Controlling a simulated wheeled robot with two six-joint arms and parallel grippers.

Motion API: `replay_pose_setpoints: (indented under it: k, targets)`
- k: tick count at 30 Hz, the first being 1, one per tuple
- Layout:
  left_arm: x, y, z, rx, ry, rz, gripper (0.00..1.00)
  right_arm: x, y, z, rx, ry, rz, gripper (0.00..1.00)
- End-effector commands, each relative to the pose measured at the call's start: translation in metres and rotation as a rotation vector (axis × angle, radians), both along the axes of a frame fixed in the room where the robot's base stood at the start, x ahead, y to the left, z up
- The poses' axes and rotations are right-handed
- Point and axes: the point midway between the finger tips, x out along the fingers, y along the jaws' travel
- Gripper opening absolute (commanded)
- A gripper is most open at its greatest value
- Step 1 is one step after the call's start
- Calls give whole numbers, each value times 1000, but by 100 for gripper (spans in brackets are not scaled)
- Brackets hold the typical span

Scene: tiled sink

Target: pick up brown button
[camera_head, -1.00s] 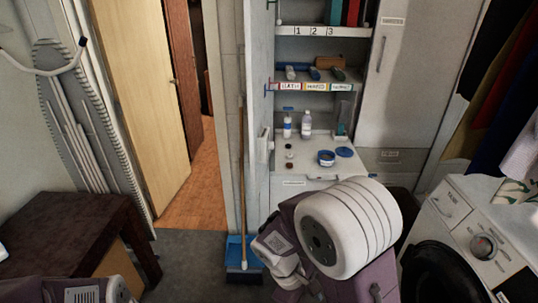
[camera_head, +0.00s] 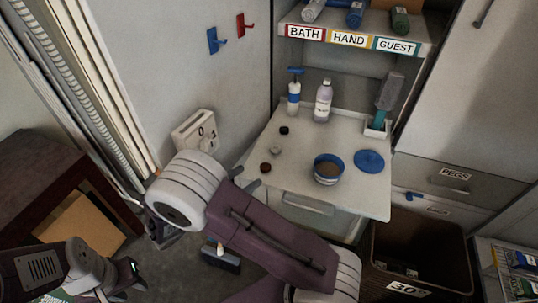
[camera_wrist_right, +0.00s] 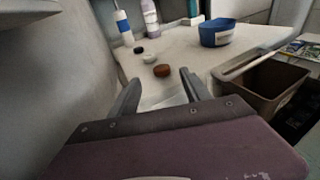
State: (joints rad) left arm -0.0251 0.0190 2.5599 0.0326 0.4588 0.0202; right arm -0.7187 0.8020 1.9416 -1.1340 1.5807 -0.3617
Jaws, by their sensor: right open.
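The brown button (camera_head: 265,167) lies on the white counter (camera_head: 345,135), nearest the front left edge in a short row with a pale button (camera_head: 275,150) and a black button (camera_head: 284,130). In the right wrist view the brown button (camera_wrist_right: 161,70) is just beyond my right gripper (camera_wrist_right: 160,78), roughly centred between its open fingers and not held. In the head view the right gripper (camera_head: 246,178) is just to the left and front of the brown button. My left arm shows at the lower left; its gripper (camera_head: 125,271) is too unclear to judge.
A blue bowl (camera_head: 328,169), a blue lid (camera_head: 369,161), two bottles (camera_head: 323,101) and a brush in a holder (camera_head: 386,100) stand on the counter. A labelled shelf (camera_head: 350,38) hangs above. A dark basket (camera_head: 420,250) is at the right, a wall at the left.

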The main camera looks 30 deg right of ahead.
Motion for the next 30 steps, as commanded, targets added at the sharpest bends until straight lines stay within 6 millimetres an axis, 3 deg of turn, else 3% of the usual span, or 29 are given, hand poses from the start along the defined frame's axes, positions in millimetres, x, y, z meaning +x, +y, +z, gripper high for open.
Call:
replay_pose_setpoints:
  k: [5, 14, 24, 30]
  targets:
    - [0, 0, -1, 0, 0, 0, 36, 1, 1, 0, -8, 0, 8, 56]
    - [0, 0, -3, 0, 0, 0, 36, 8, -23, -4, -7, -1, 5, 56]
    - [0, 0, -8, 0, 0, 0, 36, 19, -70, -16, -7, 0, 3, 56]
    - [0, 0, -8, 0, 0, 0, 36, 19, -70, -15, -6, 0, 5, 56]
